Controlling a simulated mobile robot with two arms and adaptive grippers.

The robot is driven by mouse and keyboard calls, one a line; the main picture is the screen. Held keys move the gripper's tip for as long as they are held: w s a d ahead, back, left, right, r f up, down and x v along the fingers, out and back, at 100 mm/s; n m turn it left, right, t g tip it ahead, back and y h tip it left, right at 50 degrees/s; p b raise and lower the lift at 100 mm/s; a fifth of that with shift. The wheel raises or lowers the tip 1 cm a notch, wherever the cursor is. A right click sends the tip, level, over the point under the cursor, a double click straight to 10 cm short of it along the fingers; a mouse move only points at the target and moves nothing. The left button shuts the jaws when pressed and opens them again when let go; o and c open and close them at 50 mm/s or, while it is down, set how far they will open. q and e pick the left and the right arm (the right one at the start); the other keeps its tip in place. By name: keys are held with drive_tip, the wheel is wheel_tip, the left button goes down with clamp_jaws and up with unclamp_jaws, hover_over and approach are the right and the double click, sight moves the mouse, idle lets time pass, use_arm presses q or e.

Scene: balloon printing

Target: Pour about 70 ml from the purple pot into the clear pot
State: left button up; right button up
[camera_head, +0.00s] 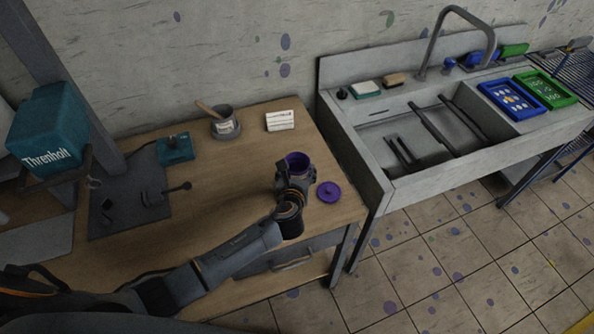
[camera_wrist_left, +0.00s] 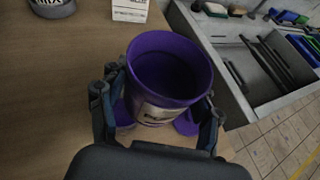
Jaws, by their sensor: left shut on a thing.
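The purple pot (camera_head: 298,161) stands open-topped near the right end of the wooden table. My left gripper (camera_head: 293,182) is shut around it. In the left wrist view the pot (camera_wrist_left: 168,72) sits between the two fingers, its inside dark and a pale label on its side. A purple lid (camera_head: 329,192) lies on the table just right of the pot. A grey-looking pot (camera_head: 224,123) with a MIX label and a stick in it stands at the back; I cannot tell if it is the clear pot. My right gripper is out of view.
A white card (camera_head: 280,120) stands at the table's back edge. A teal block (camera_head: 175,149) and dark tools on a dark mat (camera_head: 125,205) lie to the left. A sink (camera_head: 420,135) adjoins on the right. Bare wood lies between the MIX pot and the purple pot.

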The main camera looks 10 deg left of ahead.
use_arm(q)
drive_tip(key=shift+w, duration=0.1)
drive_tip(key=m+h, duration=0.1)
drive_tip(key=w+f+m+h+b, duration=0.1)
drive_tip(key=m+h+b, duration=0.1)
drive_tip(key=shift+w+a+f, duration=0.2)
drive_tip(key=shift+a+f, duration=0.05)
drive_tip(key=shift+a, duration=0.05)
drive_tip(key=shift+w+a+f+m+h+b, duration=0.15)
drive_tip(key=shift+a+f+m+h+b, duration=0.1)
drive_tip(key=shift+m+h+b, duration=0.35)
drive_tip(key=a+r+m+h+b, duration=0.1)
drive_tip(key=a+m+h+b, duration=0.2)
drive_tip(key=a+m, duration=0.3)
drive_tip(key=shift+w+a+m+b, duration=0.15)
drive_tip(key=shift+a+m+b, duration=0.25)
drive_tip(key=shift+m+b, duration=0.1)
